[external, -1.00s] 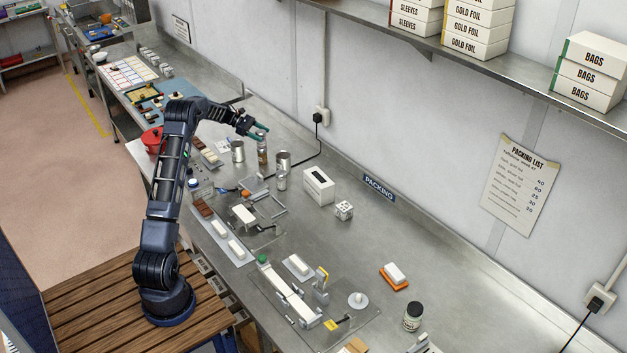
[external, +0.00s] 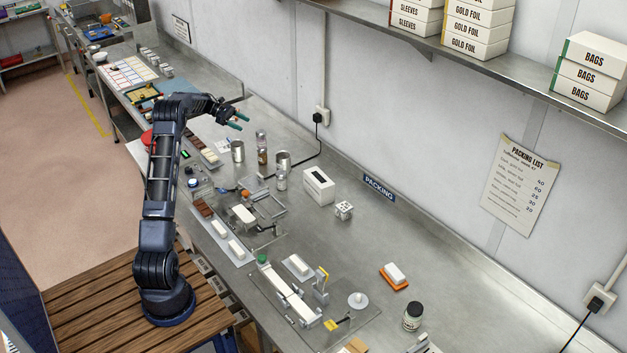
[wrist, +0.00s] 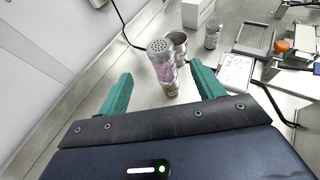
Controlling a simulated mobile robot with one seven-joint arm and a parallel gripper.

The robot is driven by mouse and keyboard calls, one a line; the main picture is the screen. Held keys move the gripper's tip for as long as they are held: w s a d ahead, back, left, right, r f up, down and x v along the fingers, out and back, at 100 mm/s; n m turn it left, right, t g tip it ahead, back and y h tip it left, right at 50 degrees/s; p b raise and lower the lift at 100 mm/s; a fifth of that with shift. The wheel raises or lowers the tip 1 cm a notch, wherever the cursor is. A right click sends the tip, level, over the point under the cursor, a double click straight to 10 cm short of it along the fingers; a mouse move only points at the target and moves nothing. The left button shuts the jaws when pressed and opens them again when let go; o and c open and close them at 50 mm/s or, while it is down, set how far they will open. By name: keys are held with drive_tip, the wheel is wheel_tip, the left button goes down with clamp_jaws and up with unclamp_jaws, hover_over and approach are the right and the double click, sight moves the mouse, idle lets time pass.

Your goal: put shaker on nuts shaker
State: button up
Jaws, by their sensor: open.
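A clear shaker with a perforated metal lid and pinkish contents (wrist: 161,66) appears stacked on the labelled nuts shaker (wrist: 170,89). In the external view the upper shaker (external: 261,137) sits above the brown-filled nuts shaker (external: 262,157) as one tall, upright column. My gripper (external: 238,121) is open and empty, up and left of this column and clear of it. In the wrist view its green fingers (wrist: 160,80) are spread, with the stack beyond them. The contact between the two shakers is too small to see clearly.
Another shaker (external: 281,180) stands in front of the right cup. A white box (external: 318,187) is farther right. A black cable (external: 318,148) runs to the wall behind.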

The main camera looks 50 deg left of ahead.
drive_tip(key=shift+s+a+r, duration=0.25)
drive_tip(key=shift+s+a, duration=0.15)
drive_tip(key=shift+a, duration=0.15)
drive_tip(key=s+d+r+m+g+y, duration=0.2)
drive_tip(key=d+r+m, duration=0.35)
drive_tip(key=d, duration=0.85)
drive_tip(key=s+d+r+m+g+y, duration=0.1)
drive_tip(key=s+d+r+m+g, duration=0.15)
drive_tip(key=d+r, duration=0.95)
drive_tip(key=s+d+m+g+y, duration=0.1)
drive_tip(key=s+d+m+y, duration=0.15)
drive_tip(key=s+d, duration=0.5)
drive_tip(key=s+d+m+y, duration=0.1)
drive_tip(key=s+d+m, duration=0.25)
drive_tip(key=d, duration=0.65)
drive_tip(key=s+d+f+m+y, duration=0.1)
drive_tip(key=s+d+f+m, duration=0.1)
drive_tip(key=s, duration=0.6)
drive_tip(key=s+d+f+m+t+y, duration=0.1)
drive_tip(key=s+d+f+m+y, duration=0.1)
drive_tip(key=s+d+m, duration=0.3)
drive_tip(key=s+d+f+m+t+y, duration=0.1)
drive_tip(key=s+d+m, duration=0.3)
drive_tip(key=s, duration=0.8)
drive_tip(key=shift+s+d+f, duration=0.35)
drive_tip(key=shift+s+f, duration=0.05)
drive_tip(key=shift+f, duration=0.4)
